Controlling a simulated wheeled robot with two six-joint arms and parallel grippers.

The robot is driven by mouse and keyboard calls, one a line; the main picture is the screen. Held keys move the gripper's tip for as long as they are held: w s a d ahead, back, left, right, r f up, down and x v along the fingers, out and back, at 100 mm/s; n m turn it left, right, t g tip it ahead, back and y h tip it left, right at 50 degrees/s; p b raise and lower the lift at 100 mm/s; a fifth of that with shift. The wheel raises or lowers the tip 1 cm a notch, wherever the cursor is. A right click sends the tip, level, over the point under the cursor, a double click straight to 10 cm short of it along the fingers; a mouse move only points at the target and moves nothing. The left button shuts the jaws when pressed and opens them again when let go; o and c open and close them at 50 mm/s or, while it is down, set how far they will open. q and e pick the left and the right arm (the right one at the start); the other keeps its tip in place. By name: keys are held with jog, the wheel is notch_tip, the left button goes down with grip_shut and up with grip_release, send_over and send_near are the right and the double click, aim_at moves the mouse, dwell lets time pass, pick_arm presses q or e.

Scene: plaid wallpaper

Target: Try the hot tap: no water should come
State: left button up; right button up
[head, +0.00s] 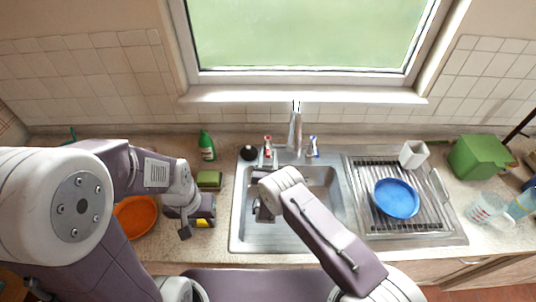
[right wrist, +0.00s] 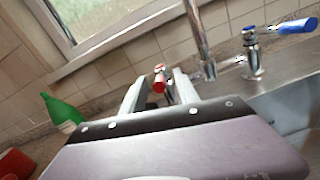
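The hot tap (head: 267,147), with a red handle, stands at the back edge of the sink, left of the tall chrome spout (head: 295,130). The blue-handled tap (head: 313,147) is right of the spout. My right gripper (head: 262,194) is over the left part of the basin, in front of the hot tap. In the right wrist view, its fingers are apart, and the red handle (right wrist: 159,78) shows between them, beyond the tips; I see no clear contact. My left gripper (head: 188,220) is over the counter left of the sink; its opening is unclear. No water shows at the spout.
Left of the sink are a green bottle (head: 207,146), a green sponge (head: 209,180) and an orange bowl (head: 134,217). A blue plate (head: 397,198) and a white cup (head: 413,154) are on the right drainer. A green box (head: 480,157) stands farther right.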

jog(key=shift+s, duration=0.15)
grip_shut()
jog(key=shift+w, duration=0.2)
dwell(1.1)
